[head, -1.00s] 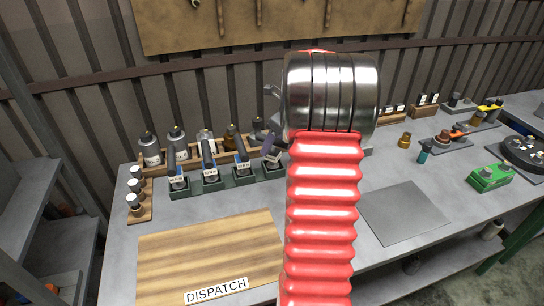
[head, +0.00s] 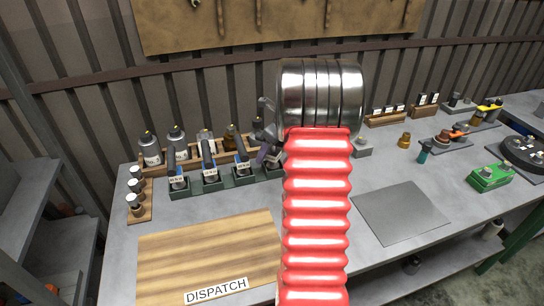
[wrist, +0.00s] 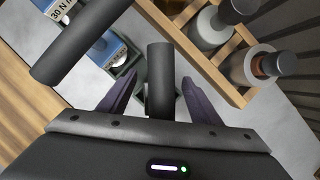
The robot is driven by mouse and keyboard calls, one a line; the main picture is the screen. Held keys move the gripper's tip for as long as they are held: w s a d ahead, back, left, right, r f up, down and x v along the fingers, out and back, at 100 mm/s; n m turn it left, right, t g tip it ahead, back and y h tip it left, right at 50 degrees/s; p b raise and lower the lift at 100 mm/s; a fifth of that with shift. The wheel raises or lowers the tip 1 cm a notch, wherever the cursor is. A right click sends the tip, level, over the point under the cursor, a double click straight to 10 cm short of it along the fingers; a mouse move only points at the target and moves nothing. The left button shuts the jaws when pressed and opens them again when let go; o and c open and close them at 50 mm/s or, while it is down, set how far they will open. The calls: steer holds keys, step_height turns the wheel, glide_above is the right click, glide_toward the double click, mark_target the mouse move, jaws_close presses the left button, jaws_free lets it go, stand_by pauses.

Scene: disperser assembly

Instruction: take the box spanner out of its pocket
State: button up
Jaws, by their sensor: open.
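The box spanner, which I take to be the dark upright cylinder (wrist: 160,80), stands between my gripper's two purple fingers in the wrist view. My gripper (wrist: 159,98) is open, with a finger on each side of the cylinder and visible gaps. In the head view my gripper (head: 268,148) is at the right end of the green pocket rack (head: 240,180). The spanner's lower end and its pocket are mostly hidden there by my gripper and arm. A neighbouring dark-handled tool (wrist: 85,40) with a blue label stands to the left in the wrist view.
Other labelled tools (head: 209,160) stand in the rack. A wooden rack (wrist: 215,60) of bottles is close on the right in the wrist view. A wooden dispatch board (head: 210,255) lies in front. A grey plate (head: 400,212) lies on the right of the bench.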

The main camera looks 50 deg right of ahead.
steer(key=shift+c, duration=0.5)
jaws_close()
